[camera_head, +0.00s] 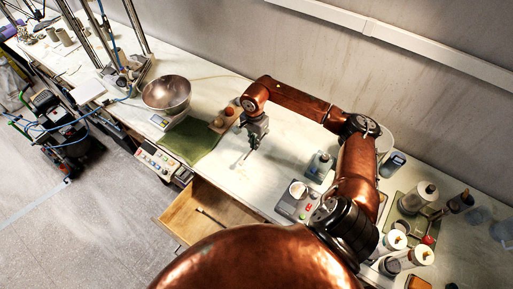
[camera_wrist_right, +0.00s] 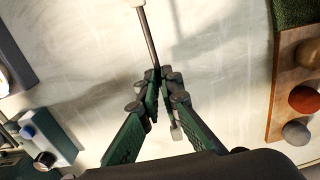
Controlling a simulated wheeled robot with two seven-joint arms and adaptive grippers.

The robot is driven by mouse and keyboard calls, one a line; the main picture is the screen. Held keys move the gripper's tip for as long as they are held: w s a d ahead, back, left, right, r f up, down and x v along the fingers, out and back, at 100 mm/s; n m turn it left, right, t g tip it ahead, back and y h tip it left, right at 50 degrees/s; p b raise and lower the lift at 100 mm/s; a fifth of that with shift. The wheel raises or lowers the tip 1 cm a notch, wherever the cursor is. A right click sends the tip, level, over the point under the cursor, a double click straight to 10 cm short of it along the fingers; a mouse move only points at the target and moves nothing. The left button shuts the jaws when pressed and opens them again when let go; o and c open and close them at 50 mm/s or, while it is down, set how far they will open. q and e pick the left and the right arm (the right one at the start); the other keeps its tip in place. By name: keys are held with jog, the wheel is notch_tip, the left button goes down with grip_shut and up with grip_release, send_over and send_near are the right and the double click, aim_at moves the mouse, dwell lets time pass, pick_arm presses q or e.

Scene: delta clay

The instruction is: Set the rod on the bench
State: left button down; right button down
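The rod (camera_head: 241,160) is thin and grey with a pale tip, and shows over the bench (camera_head: 237,182) below my right gripper (camera_head: 254,142). In the right wrist view the rod (camera_wrist_right: 149,38) runs from a white end at the top edge down between the fingertips of my right gripper (camera_wrist_right: 160,88). A second pale end shows below the fingers. The fingers are closed together on the rod, and the part between them is hidden. I cannot tell whether the rod touches the bench top. My left gripper is not in view.
An open wooden drawer (camera_head: 190,211) juts out below the bench front. A green mat (camera_head: 196,140), metal bowl (camera_head: 167,92) and wooden holder (camera_head: 222,121) stand left. A device with a white cup (camera_head: 297,190) and several bottles stand right. Bench around the rod is clear.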

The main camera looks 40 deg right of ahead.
aim_at(256, 153)
jog(key=shift+s+d+f, duration=0.2)
jog(key=shift+d+f, duration=0.1)
jog(key=shift+f, duration=0.15)
notch_tip(256, 153, down, 3)
jog(key=shift+r+p, duration=0.1)
jog(key=shift+p, duration=0.4)
jog(key=shift+f, duration=0.3)
jog(key=c, duration=2.2)
grip_release()
jog(key=shift+o, duration=0.2)
jog(key=shift+r, duration=0.1)
